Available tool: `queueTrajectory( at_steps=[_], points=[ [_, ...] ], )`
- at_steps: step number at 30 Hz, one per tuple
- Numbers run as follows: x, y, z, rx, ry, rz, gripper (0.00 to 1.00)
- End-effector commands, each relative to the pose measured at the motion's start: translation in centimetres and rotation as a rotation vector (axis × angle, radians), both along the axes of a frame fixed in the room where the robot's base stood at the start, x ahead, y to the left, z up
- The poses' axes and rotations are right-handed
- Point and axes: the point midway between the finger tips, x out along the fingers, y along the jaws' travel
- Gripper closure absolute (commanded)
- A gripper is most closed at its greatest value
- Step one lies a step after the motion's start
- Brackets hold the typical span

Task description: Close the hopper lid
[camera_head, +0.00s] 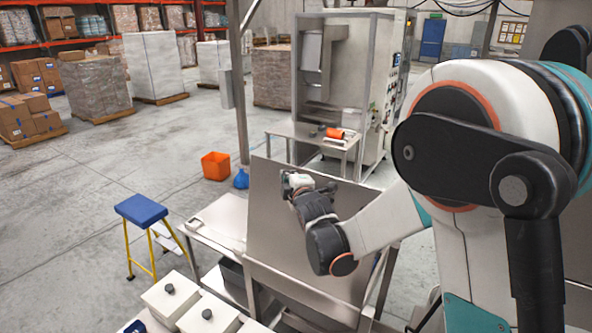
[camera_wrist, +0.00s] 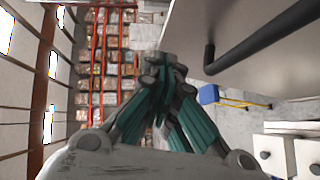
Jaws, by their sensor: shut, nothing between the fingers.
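The hopper lid looks to be the large flat steel panel (camera_head: 300,240), standing steeply tilted up over the steel hopper frame in the head view. In the wrist view the pale panel (camera_wrist: 250,45) fills the upper right, with a dark bar handle (camera_wrist: 265,45) on it. My gripper (camera_wrist: 168,65) is shut and empty, its teal fingers together, to the left of the handle and apart from it in that picture. In the head view my wrist overlaps the panel's upper part, and the fingertips are hard to make out. I cannot tell whether they touch the panel.
A steel side table (camera_head: 215,225) adjoins the panel on the left. A blue-topped stool (camera_head: 141,209) and an orange bin (camera_head: 215,166) stand on the floor. White lidded boxes (camera_head: 170,297) sit at the front left. A small steel table (camera_head: 310,134) stands behind. The floor at left is open.

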Motion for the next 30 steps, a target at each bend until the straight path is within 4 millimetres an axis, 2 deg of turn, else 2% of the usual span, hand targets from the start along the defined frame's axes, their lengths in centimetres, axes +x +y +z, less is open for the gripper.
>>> queueTrajectory(
  at_steps=[1, 12, 30],
  points=[
    [0.9, 0.1, 0.0, 0.000, 0.000, 0.000, 1.00],
    [3.3, -1.7, -0.7, 0.002, 0.001, -0.001, 1.00],
    [3.8, -2.1, -0.9, 0.001, 0.001, 0.000, 1.00]
  ],
)
